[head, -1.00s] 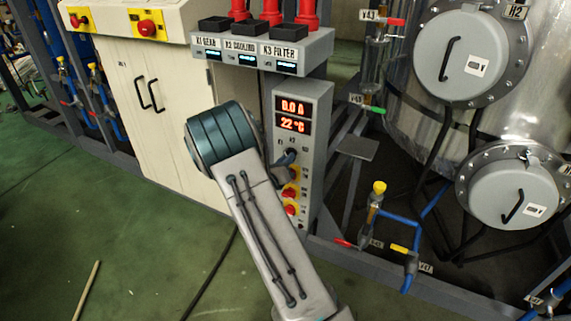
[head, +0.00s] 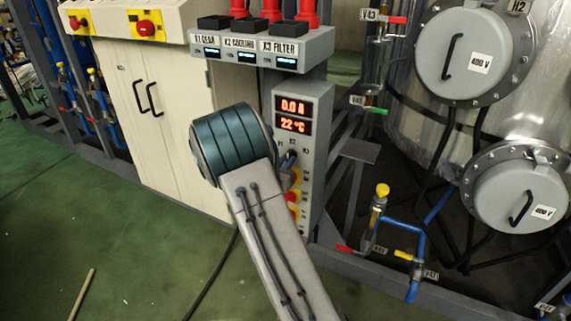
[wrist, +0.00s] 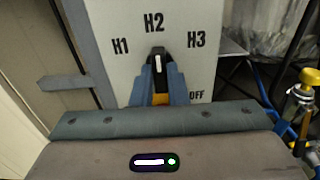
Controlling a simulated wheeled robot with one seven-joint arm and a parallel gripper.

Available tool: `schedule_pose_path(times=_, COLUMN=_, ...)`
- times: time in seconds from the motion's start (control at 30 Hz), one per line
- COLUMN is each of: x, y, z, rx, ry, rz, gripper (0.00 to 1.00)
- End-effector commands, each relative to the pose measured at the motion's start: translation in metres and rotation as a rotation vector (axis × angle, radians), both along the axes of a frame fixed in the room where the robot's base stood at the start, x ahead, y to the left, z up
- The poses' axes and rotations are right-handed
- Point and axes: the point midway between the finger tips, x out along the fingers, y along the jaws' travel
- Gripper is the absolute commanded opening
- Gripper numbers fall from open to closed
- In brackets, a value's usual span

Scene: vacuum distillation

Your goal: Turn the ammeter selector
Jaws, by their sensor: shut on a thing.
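The ammeter selector (wrist: 157,58) is a black knob with a white mark. It stands on the grey control panel (wrist: 105,22). In the wrist view the white mark points up to the H2 label, with H1 to the left, H3 to the right and OFF at lower right. My gripper (wrist: 158,84) is shut on the knob, its blue fingers on either side of it. In the head view my wrist hides part of the panel's lower half. The panel's red display (head: 293,115) reads about 0.0 A and 22 °C.
Red and yellow buttons (head: 292,197) sit below the selector on the panel. A cream cabinet (head: 170,120) stands to the left. Blue pipes with a yellow-topped valve (head: 382,190) and a steel vessel (head: 430,120) are to the right.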

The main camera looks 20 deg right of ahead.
Motion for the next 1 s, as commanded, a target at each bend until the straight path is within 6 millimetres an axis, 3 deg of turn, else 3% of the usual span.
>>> schedule_pose_path(times=0.27, x=0.0, y=0.0, z=-0.001, rx=0.003, ry=0.003, rz=0.0, gripper=0.0)
schedule_pose_path(times=0.3, x=0.0, y=0.0, z=-0.001, rx=0.003, ry=0.003, rz=0.0, gripper=0.16)
schedule_pose_path(times=0.37, x=0.0, y=0.0, z=-0.001, rx=0.003, ry=0.003, rz=0.0, gripper=0.33)
schedule_pose_path(times=0.4, x=0.0, y=0.0, z=-0.001, rx=0.003, ry=0.003, rz=0.0, gripper=0.35)
schedule_pose_path(times=0.73, x=-0.002, y=0.004, z=0.0, rx=0.001, ry=0.002, rz=0.001, gripper=0.35)
schedule_pose_path(times=1.0, x=-0.031, y=0.042, z=0.001, rx=0.001, ry=0.004, rz=0.005, gripper=0.35)
